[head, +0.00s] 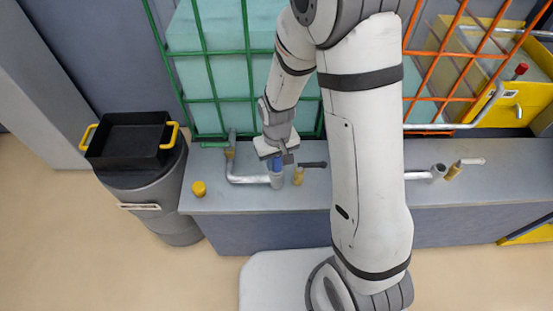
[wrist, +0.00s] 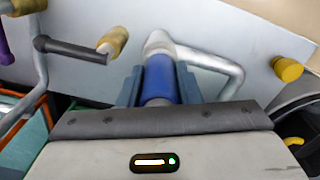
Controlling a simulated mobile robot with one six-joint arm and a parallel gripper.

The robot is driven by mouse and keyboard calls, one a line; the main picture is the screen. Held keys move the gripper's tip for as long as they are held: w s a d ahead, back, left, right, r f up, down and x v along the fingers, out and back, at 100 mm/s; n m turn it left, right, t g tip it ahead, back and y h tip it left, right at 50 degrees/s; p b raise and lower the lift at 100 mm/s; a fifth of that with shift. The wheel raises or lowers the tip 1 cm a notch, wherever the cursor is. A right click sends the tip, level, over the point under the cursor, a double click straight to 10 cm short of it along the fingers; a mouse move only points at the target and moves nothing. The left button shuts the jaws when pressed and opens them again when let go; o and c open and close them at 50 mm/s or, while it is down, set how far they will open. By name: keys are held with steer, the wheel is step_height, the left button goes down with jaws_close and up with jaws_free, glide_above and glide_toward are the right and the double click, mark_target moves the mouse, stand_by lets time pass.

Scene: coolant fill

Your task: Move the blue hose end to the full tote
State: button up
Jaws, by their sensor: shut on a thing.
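My gripper (head: 277,160) is shut on the blue hose end (head: 277,168), above the grey ledge in front of the green-caged tote (head: 218,62). In the wrist view, the blue hose end (wrist: 159,80) sits between my two jaws (wrist: 158,88). Its far end meets a silver bent pipe (wrist: 205,58). In the head view this pipe (head: 245,179) runs left to a green-handled valve (head: 228,146). The green-caged tote shows pale teal contents high up. An orange-caged tote (head: 455,65) stands to the right, partly hidden by my arm; I cannot tell its level.
A yellow cap (head: 199,188) stands on the ledge (head: 222,172) to the left. A black tray (head: 130,140) tops a grey bin.

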steer(key=shift+f, duration=0.4)
steer(key=shift+r, duration=0.15)
steer(key=shift+r+p, duration=0.85)
steer(key=shift+r, duration=0.5)
steer(key=shift+f+b, duration=1.45)
stand_by(0.9)
steer(key=o, duration=0.9)
step_height(320, 180, up, 8)
steer(key=shift+f+p, duration=0.1)
steer(key=shift+p, duration=0.3)
